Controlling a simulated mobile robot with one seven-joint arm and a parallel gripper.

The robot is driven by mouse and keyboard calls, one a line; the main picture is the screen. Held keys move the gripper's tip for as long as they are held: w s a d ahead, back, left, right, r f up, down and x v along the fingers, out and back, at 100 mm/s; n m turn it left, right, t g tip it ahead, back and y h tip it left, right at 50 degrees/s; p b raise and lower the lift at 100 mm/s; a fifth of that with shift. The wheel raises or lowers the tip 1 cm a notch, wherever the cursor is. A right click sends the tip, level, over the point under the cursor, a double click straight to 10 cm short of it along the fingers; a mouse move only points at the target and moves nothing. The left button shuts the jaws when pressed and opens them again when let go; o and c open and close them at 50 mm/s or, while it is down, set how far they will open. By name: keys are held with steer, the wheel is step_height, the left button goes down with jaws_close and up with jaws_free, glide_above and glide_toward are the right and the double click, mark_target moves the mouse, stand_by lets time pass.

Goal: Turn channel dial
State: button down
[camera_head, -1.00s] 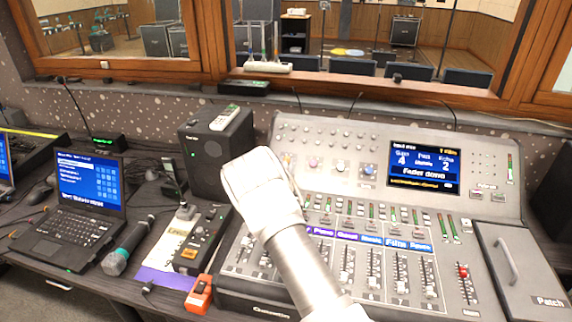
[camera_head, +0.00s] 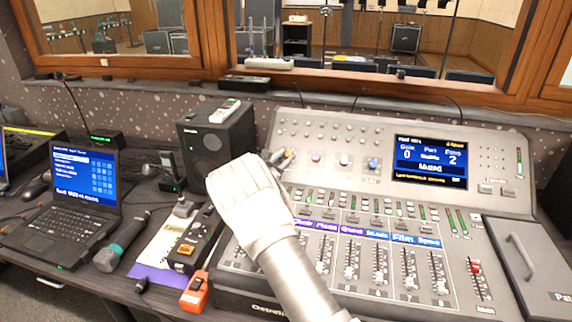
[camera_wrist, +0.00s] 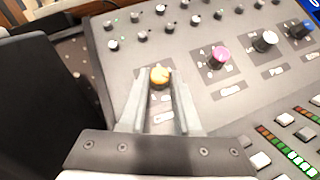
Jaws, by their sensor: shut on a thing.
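A yellow-orange dial (camera_wrist: 160,76) stands at the upper left of the mixing console (camera_head: 365,120). My gripper (camera_wrist: 160,80) is shut on it, one finger on each side, in the wrist view. In the head view my pale wrist covers most of the gripper, and only a bit of the yellow dial (camera_head: 289,154) shows past it. A pink dial (camera_wrist: 218,56), a white dial (camera_wrist: 265,41) and a blue dial (camera_wrist: 300,30) stand in a row to its right. The console screen (camera_head: 430,163) appears to read gain 0, echo 2 and muted.
Several small knobs stand in rows above the dials. Lit buttons and faders (camera_head: 380,268) fill the console's lower part. A black speaker (camera_head: 215,140) stands close to the left of my gripper. A laptop (camera_head: 75,195) and microphone (camera_head: 125,242) lie further left.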

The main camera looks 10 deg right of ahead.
steer(key=shift+w+a+m+g+h+b, duration=0.15)
steer(key=shift+m+g+h+b, duration=0.55)
steer(key=shift+m, duration=0.7)
steer(key=c, duration=0.6)
jaws_free()
steer(key=shift+r, duration=0.1)
steer(key=p+v, duration=0.1)
steer(key=v, duration=1.6)
steer(key=shift+a+r, duration=0.2)
steer(key=shift+a, duration=0.1)
steer(key=shift+g, duration=0.3)
